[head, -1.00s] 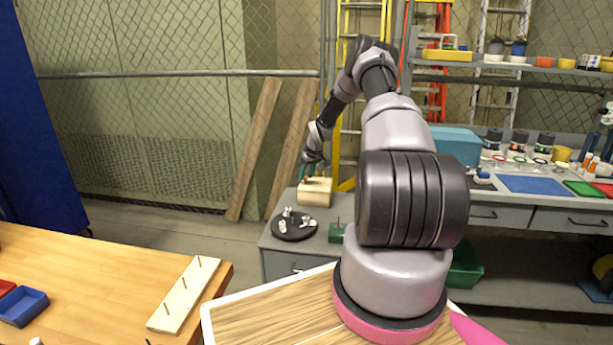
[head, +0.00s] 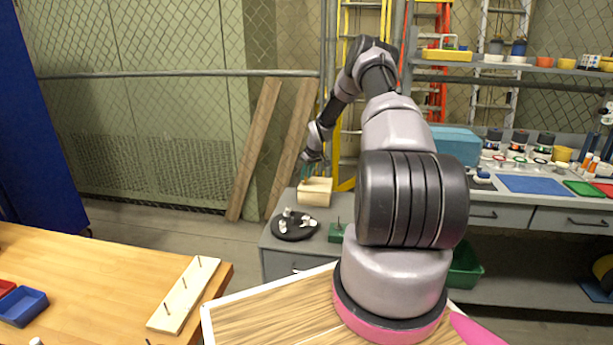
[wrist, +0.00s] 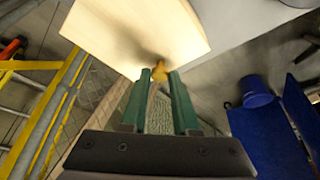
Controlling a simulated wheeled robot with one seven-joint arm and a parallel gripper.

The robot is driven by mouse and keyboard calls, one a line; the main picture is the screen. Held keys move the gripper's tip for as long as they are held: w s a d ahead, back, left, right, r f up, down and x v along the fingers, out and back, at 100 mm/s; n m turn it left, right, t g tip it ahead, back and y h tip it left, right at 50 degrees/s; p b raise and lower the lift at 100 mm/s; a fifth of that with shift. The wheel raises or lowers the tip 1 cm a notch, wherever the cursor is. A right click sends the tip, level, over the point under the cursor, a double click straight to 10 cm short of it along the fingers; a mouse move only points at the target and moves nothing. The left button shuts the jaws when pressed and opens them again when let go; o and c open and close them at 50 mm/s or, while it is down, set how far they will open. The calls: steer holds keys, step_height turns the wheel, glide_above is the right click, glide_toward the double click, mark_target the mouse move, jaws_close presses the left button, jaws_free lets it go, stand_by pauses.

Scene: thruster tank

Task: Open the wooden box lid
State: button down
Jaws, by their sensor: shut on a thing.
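The wooden box (head: 315,192) sits on the grey bench, left of my arm in the head view. Its lid looks down, though my gripper hides part of its top. My gripper (head: 308,172) is at the box's upper left edge. In the wrist view, the green fingers of my gripper (wrist: 160,75) are closed around a small yellow-brown knob (wrist: 160,72) at the edge of a pale wooden panel (wrist: 140,30). I cannot tell from this view whether the panel is the lid or another side of the box.
A black round tray (head: 294,226) with small light pieces stands in front of the box. A green block (head: 338,234) with a peg is to its right. A blue box (head: 456,146) stands farther right. Two planks (head: 255,150) lean on the fence behind.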

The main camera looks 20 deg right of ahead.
stand_by(0.6)
steer(key=s+d, duration=0.6)
steer(key=d, duration=0.3)
steer(key=shift+s+d, duration=0.3)
steer(key=shift+d, duration=0.1)
steer(key=c, duration=0.7)
jaws_free()
steer(key=shift+o, duration=0.2)
steer(key=v, duration=1)
steer(key=shift+r, duration=0.4)
steer(key=shift+s, duration=0.1)
steer(key=shift+r, duration=0.1)
